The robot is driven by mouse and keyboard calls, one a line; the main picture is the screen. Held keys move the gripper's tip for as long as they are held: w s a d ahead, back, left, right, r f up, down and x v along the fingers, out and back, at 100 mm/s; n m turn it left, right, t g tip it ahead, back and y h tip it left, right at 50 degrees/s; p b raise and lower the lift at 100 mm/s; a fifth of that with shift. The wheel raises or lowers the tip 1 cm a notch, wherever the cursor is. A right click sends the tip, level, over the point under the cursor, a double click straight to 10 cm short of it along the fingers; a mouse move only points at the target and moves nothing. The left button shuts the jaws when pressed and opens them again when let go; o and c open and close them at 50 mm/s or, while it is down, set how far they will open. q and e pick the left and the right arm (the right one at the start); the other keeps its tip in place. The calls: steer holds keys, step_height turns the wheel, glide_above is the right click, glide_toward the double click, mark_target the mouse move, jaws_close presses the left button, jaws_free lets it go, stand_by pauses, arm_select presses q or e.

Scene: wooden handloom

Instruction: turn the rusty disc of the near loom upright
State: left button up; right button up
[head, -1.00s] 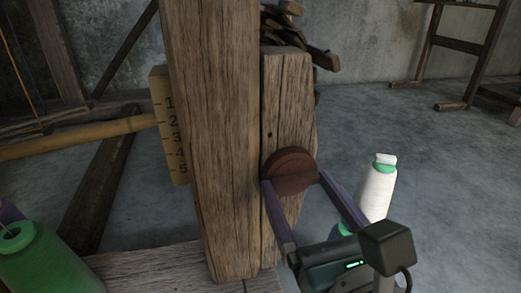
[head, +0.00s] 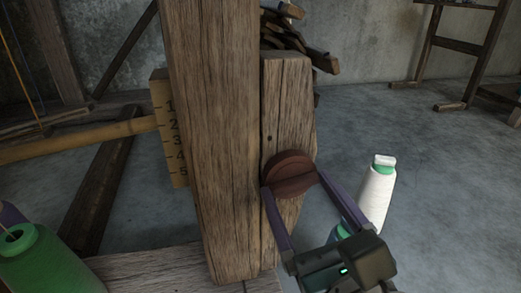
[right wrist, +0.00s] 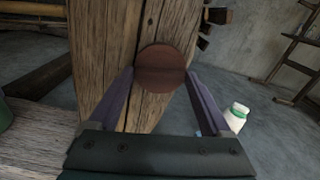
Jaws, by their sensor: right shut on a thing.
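The rusty disc (head: 290,174) is a round reddish-brown plate on the side of the near loom's wooden upright (head: 222,130). A raised bar runs across its face, tilted in the head view with its right end higher. The disc also shows in the right wrist view (right wrist: 161,66), where its bar lies nearly level between the fingers. My right gripper (head: 291,187) is shut on the disc, one purple finger at each side of it. My left gripper does not clearly show; only a small purple part shows at the far left edge.
A green thread cone (head: 45,265) stands at the lower left. A white cone (head: 377,192) stands right of my right gripper. A numbered scale plate (head: 168,130) is left of the upright. Wood pieces (head: 300,45) are stacked behind. The floor at right is mostly clear.

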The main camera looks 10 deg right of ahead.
steer(key=n+p, duration=0.1)
steer(key=n, duration=0.3)
steer(key=shift+r, duration=0.1)
steer(key=n+p, duration=0.1)
steer(key=n, duration=0.3)
steer(key=n+p, duration=0.1)
steer(key=n, duration=0.3)
steer(key=shift+n+p, duration=0.3)
steer(key=shift+p, duration=0.1)
steer(key=shift+n+p, duration=0.4)
steer(key=shift+n, duration=1.5)
steer(key=o, duration=1.2)
steer(key=shift+c, duration=0.2)
steer(key=s+p, duration=0.3)
steer(key=s, duration=0.7)
steer(key=shift+d, duration=0.15)
